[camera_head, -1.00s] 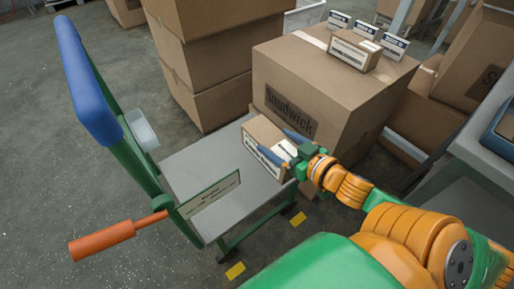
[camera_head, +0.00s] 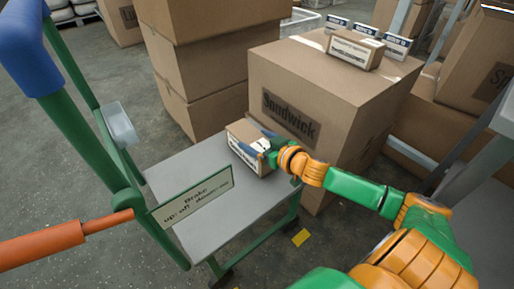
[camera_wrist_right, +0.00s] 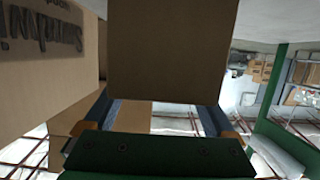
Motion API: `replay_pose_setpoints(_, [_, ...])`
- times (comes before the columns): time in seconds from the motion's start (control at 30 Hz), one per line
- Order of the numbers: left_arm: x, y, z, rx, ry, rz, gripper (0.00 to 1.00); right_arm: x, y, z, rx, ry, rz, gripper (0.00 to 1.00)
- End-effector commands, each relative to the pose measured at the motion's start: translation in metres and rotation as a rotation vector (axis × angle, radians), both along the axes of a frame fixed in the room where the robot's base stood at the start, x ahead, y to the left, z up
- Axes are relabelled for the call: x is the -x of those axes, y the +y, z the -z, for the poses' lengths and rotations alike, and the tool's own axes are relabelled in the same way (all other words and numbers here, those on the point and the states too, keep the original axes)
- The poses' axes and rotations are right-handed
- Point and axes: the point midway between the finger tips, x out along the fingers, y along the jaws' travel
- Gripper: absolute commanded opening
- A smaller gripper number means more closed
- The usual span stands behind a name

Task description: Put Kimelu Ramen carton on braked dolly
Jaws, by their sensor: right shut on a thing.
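The held carton (camera_head: 245,152) is a small brown box with a white printed label, too small to read. My right gripper (camera_head: 268,150) is shut on it, over the far right part of the dolly. In the right wrist view the carton (camera_wrist_right: 170,50) fills the top middle between the fingers. I cannot tell whether the carton touches the deck. My left gripper is not in view.
A large "Sandwick" box (camera_head: 310,130) stands just beyond the dolly, with a similar small carton (camera_head: 355,50) and several white cards on top. Stacked brown boxes (camera_head: 215,65) stand behind. The near part of the deck is bare. Yellow marks lie on the floor.

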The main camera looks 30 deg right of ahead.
Motion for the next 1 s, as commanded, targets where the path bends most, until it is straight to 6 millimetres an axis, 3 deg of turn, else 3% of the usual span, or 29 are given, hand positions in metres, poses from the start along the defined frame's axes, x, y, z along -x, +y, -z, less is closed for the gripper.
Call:
replay_pose_setpoints(0.17, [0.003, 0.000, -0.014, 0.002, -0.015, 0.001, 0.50, 0.000, 0.000, 0.009, -0.001, -0.002, -0.001, 0.12])
replay_pose_setpoints(0.37, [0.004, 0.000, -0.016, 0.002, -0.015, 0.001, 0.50, 0.000, 0.000, 0.008, -0.001, -0.001, -0.001, 0.12])
replay_pose_setpoints(0.4, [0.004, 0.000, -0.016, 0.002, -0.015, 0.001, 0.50, 0.000, 0.000, 0.009, -0.001, 0.000, 0.000, 0.92])
replay_pose_setpoints(0.43, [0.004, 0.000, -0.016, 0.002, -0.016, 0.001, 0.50, 0.000, 0.000, 0.009, -0.001, 0.000, 0.000, 1.00])
replay_pose_setpoints(0.73, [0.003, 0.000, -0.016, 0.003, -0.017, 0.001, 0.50, 0.003, 0.000, 0.007, -0.001, 0.000, -0.001, 1.00])
replay_pose_setpoints(1.0, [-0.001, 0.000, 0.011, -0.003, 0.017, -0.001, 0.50, 0.031, -0.002, -0.003, 0.000, 0.004, -0.001, 1.00])
